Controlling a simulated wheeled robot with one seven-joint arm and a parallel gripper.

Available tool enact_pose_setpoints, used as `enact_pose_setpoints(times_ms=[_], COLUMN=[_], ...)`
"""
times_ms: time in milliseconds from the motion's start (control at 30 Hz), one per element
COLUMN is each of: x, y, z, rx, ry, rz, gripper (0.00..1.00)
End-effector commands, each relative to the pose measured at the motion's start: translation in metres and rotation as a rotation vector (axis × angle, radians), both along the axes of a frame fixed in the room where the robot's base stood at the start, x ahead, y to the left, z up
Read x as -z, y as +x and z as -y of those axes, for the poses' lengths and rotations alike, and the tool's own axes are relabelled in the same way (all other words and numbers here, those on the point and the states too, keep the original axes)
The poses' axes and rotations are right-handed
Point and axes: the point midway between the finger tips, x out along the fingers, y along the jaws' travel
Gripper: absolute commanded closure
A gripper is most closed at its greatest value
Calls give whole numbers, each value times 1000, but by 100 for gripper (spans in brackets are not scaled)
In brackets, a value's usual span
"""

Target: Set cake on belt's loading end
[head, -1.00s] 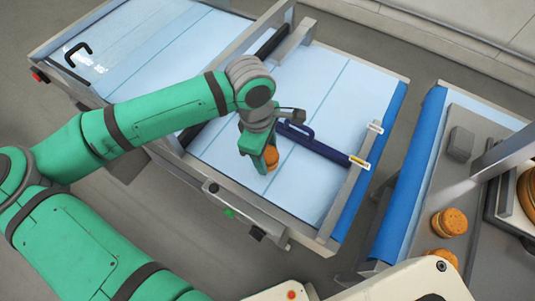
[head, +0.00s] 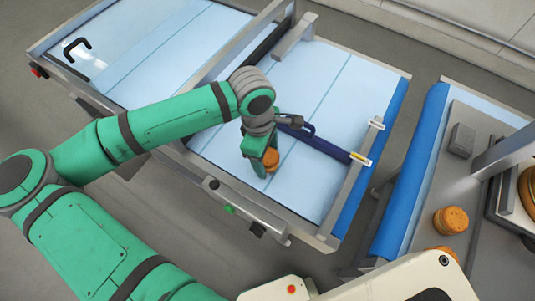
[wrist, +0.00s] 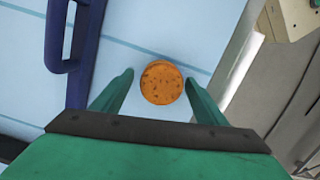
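The cake (head: 271,160) is a small round orange-brown disc with dark specks. It sits on the pale blue belt (head: 312,185), on the near side of a dark blue bar. In the wrist view the cake (wrist: 162,83) is between the two fingers of my gripper (wrist: 160,78), with a gap on each side. My gripper (head: 262,163) is open, low over the belt, and partly hides the cake in the head view.
The dark blue bar (head: 330,148) with a handle crosses the belt close to my gripper. A metal side rail (head: 235,209) runs along the near edge. Another cake (head: 450,221) stands on a grey counter (head: 428,222) at the right, across a gap.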

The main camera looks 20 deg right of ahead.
Motion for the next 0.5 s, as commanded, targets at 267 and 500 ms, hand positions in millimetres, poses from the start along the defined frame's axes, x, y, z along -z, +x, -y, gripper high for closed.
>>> enact_pose_setpoints(times_ms=[267, 500], x=[-8, -50], y=[0, 4], z=[0, -2], rx=[2, 4], ry=[1, 1], rz=[1, 4], gripper=[33, 33])
